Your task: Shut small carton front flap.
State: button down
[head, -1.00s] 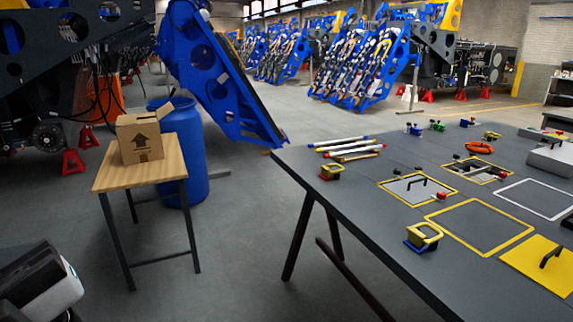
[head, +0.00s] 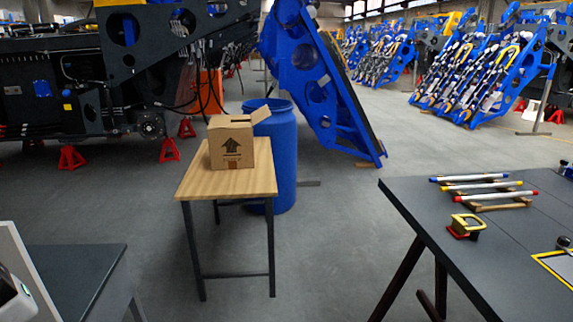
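A small brown cardboard carton (head: 231,145) stands on a wooden-topped side table (head: 226,184) with dark metal legs, left of the picture's middle. Its near side bears a printed dark arrow. A flap (head: 261,114) sticks up and out at its upper right. The top shows a dark gap, and I cannot tell clearly which other flaps stand open. My gripper is not in view. A white and dark piece at the lower left edge may be part of my arm, but I cannot tell.
A blue barrel (head: 283,155) stands right behind the small table. A grey workbench (head: 470,240) with rods and a yellow clamp-like piece is at the right. A dark table (head: 75,275) is at the lower left. Grey floor (head: 330,250) lies open between them.

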aim_at(263, 113)
jog(key=i+u, duration=0.15)
jog(key=i, duration=1.1)
